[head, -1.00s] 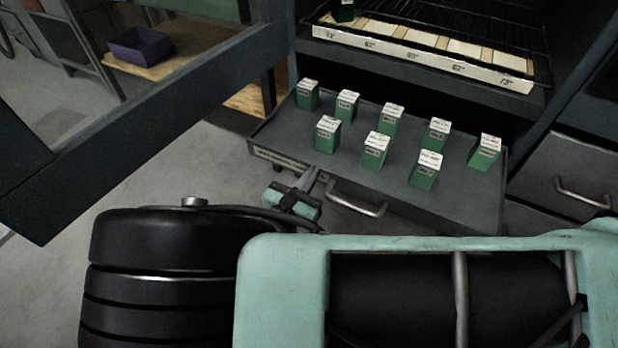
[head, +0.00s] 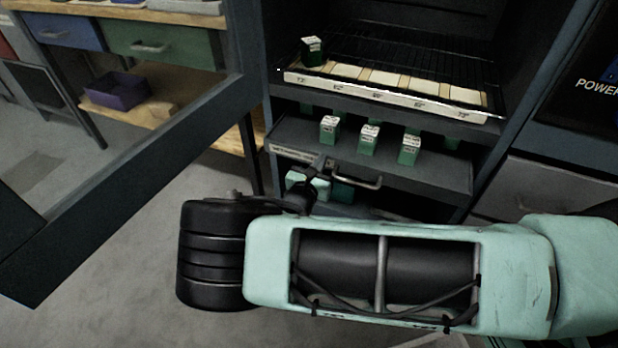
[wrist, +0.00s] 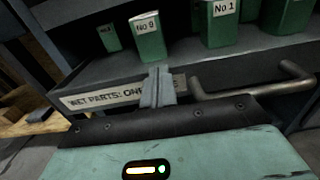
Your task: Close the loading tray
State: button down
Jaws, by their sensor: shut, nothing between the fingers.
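The loading tray (head: 440,180) is a dark grey pull-out tray low in the cabinet. Its rear part lies under the wire rack, and its front part sticks out. Green boxes with white tops stand upright on it; three front ones, such as the middle box (head: 368,139), show clearly, and those behind are partly hidden by the rack. A metal bar handle (head: 362,181) is on the tray's front. My gripper (head: 326,166) is shut and empty at the front face, left of the handle. In the wrist view its fingers (wrist: 157,88) are against or very near the label strip (wrist: 100,99).
A wire rack (head: 400,62) with a numbered white strip and one green box (head: 313,50) is above the tray. An open framed door (head: 130,165) stands at left. A drawer (head: 540,190) is at right. A purple bin (head: 118,92) sits on a bench shelf behind the door.

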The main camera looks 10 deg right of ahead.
aim_at(331, 142)
jog(key=x, duration=0.8)
jog(key=shift+w+d+p, duration=0.1)
jog(key=shift+w+p, duration=0.05)
jog(key=shift+p, duration=0.15)
jog(key=shift+w+d+r, duration=0.1)
jog(key=shift+w+d, duration=0.15)
